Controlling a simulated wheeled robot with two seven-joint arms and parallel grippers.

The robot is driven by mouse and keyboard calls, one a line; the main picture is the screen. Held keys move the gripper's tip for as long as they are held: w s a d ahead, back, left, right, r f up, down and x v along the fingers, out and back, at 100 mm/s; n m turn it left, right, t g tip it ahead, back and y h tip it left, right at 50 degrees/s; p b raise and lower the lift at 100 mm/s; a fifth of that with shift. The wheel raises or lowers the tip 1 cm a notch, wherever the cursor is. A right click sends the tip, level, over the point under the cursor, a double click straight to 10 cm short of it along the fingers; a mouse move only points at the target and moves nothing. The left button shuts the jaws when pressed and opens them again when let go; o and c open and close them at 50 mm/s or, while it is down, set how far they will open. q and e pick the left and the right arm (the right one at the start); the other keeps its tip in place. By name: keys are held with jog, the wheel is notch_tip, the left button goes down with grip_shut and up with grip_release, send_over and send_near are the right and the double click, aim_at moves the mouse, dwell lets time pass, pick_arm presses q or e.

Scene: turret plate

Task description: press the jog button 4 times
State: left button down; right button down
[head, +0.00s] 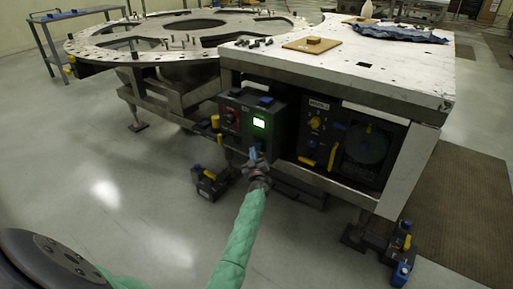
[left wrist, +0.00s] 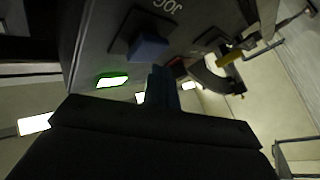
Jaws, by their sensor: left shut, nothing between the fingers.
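The jog button (left wrist: 148,47) is a blue block on a dark panel in the left wrist view, beside the letters JOG. A lit green display (left wrist: 112,80) is on the same panel; it also shows in the head view (head: 259,122) on the front of a dark control box (head: 236,112). My left gripper (head: 253,154) is in front of the lower part of this box, below the green display. Its blue fingers (left wrist: 163,85) are shut and empty, and appear apart from the button in the left wrist view. In the head view the button cannot be made out clearly. My right gripper is not in view.
A round plate with holes (head: 95,42) stands at the left. Bolts and a wooden board (head: 311,45) lie on top.

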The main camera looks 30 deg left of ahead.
pick_arm(q)
jog(key=shift+w, duration=0.1)
jog(key=shift+w, duration=0.35)
